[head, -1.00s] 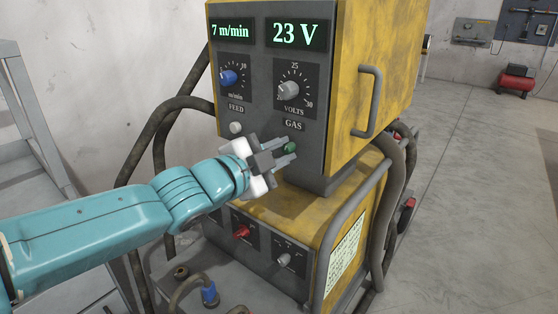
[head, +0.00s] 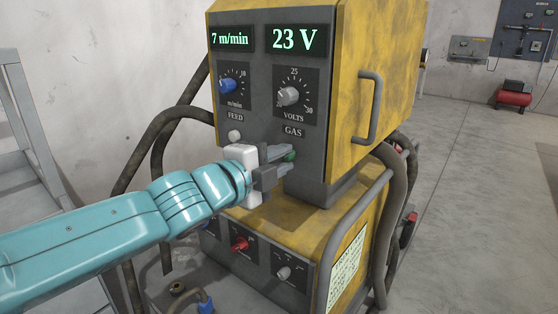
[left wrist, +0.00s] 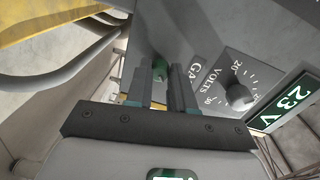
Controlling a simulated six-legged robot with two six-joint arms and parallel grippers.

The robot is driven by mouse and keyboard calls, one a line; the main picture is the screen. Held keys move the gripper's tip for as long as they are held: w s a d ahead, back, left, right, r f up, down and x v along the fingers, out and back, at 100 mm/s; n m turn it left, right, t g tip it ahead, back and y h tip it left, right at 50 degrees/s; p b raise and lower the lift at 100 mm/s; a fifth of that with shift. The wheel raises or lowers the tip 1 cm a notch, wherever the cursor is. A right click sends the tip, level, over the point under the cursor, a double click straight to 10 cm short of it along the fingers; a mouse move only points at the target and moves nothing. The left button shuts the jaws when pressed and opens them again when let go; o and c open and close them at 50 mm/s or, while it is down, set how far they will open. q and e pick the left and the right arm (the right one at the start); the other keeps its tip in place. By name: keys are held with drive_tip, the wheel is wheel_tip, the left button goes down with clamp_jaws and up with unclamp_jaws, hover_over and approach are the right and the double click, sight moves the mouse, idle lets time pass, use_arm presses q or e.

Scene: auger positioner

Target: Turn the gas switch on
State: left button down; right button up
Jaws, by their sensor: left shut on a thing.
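The green gas switch (head: 291,155) sits on the grey front panel, below the GAS label. My left gripper (head: 287,157) reaches it from the left in the head view, and its two grey fingers are shut on the switch. The fingers hide most of the switch. In the left wrist view the fingers (left wrist: 163,88) point at the panel near the GAS label, with a bit of green between their tips. My right gripper is in neither view.
The yellow welding machine (head: 382,50) has a blue feed knob (head: 228,86) and a grey volts knob (head: 288,96) above the switch. A white button (head: 235,135) is close to the gripper. A grey handle (head: 371,105) and thick hoses are at the sides.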

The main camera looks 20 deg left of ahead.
use_arm(q)
drive_tip(key=c, duration=1)
unclamp_jaws()
drive_tip(key=p+v, duration=0.7)
drive_tip(key=v, duration=0.9)
drive_tip(key=shift+s, duration=0.15)
drive_tip(key=shift+s+a, duration=0.1)
